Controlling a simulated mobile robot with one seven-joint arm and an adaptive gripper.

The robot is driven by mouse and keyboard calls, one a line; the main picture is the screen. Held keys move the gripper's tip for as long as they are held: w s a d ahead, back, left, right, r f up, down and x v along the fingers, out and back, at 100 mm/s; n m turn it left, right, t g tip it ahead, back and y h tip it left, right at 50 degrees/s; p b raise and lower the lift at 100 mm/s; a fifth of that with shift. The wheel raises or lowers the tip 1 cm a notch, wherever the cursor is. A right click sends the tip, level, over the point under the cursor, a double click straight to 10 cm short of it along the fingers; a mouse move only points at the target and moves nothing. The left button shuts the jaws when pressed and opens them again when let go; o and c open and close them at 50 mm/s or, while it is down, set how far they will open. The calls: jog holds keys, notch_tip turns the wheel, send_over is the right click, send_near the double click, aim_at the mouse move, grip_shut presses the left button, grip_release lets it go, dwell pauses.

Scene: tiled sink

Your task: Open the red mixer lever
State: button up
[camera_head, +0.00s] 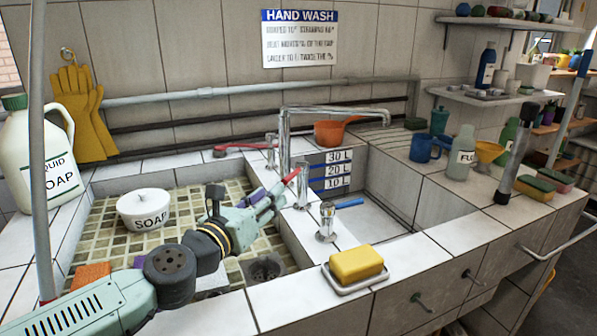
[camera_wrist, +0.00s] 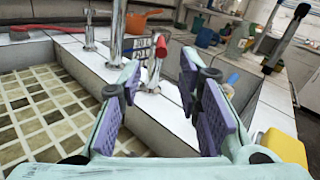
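The red mixer lever (camera_head: 291,175) sticks out from a chrome tap body (camera_head: 302,190) on the tiled divider between the basins. In the wrist view, the lever's red end (camera_wrist: 161,46) points toward the camera, in line with the gap between my fingers. My gripper (camera_head: 272,196) is close to the lever, on its left basin side. In the wrist view, my gripper (camera_wrist: 160,85) is open, with purple pads apart and nothing held between them. I cannot tell how far the fingertips are from the lever.
A chrome tap with a blue lever (camera_head: 348,203) stands nearer the front. A tall chrome spout (camera_head: 284,140) and a long red-handled item (camera_head: 240,148) are behind. A yellow sponge (camera_head: 356,263) sits at the front edge. A white soap bowl (camera_head: 143,209) is in the left basin.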

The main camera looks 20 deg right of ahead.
aim_at(299, 170)
jog(key=p+x, duration=0.2)
jog(key=x, duration=0.8)
jog(key=shift+w+d, duration=0.1)
jog(key=shift+d, duration=0.05)
jog(key=shift+c, duration=0.2)
grip_shut()
dwell(0.4)
